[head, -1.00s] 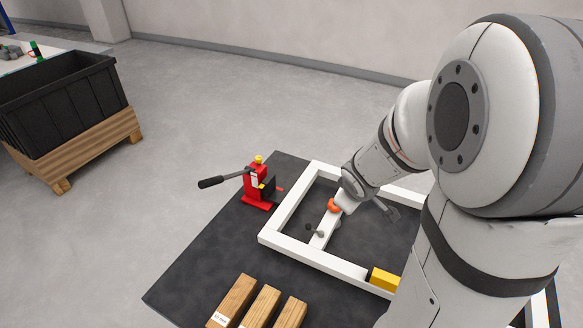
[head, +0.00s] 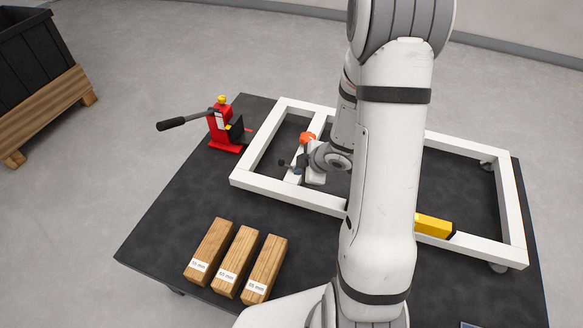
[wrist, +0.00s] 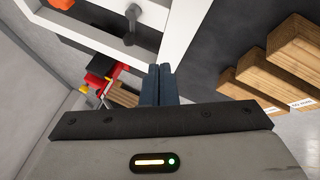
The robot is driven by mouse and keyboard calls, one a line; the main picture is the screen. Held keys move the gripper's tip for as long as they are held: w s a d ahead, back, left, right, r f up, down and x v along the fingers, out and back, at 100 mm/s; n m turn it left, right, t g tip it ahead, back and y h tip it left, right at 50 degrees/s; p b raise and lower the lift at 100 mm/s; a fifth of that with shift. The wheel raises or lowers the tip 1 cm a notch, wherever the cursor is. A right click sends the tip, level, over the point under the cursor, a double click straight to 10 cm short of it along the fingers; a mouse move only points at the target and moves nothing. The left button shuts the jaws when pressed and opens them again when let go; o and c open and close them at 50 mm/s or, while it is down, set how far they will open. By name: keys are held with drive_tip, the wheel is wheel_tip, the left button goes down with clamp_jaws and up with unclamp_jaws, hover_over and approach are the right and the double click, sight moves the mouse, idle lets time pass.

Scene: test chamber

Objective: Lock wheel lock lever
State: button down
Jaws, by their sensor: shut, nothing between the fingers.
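A grey lever with a rounded end (wrist: 131,20) lies over the white frame in the wrist view. I take it for the wheel lock lever, but cannot tell whether it is locked. An orange part (head: 307,137) shows at the frame's crossbar in the head view, and at the top edge of the wrist view (wrist: 63,3). My gripper (wrist: 161,70) is shut and empty, its dark blue fingers together. The fingertips appear beside the frame bar, below the grey lever in the wrist picture; contact cannot be told. My own arm hides part of the frame in the head view.
The white frame (head: 266,188) lies on a dark table (head: 168,228). A red jack (head: 222,132) with a long black-gripped handle stands at its left. Several labelled wooden blocks (head: 236,262) lie in front.

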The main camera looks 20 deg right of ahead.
sight(286, 166)
drive_tip(key=b+x, duration=0.4)
drive_tip(key=x, duration=0.6)
drive_tip(key=shift+f, duration=0.25)
drive_tip(key=w, duration=0.2)
drive_tip(key=shift+w+d+r, duration=0.25)
drive_tip(key=shift+d+r, duration=0.05)
drive_tip(key=shift+r, duration=0.05)
drive_tip(key=shift+w+d, duration=0.1)
drive_tip(key=shift+w, duration=0.55)
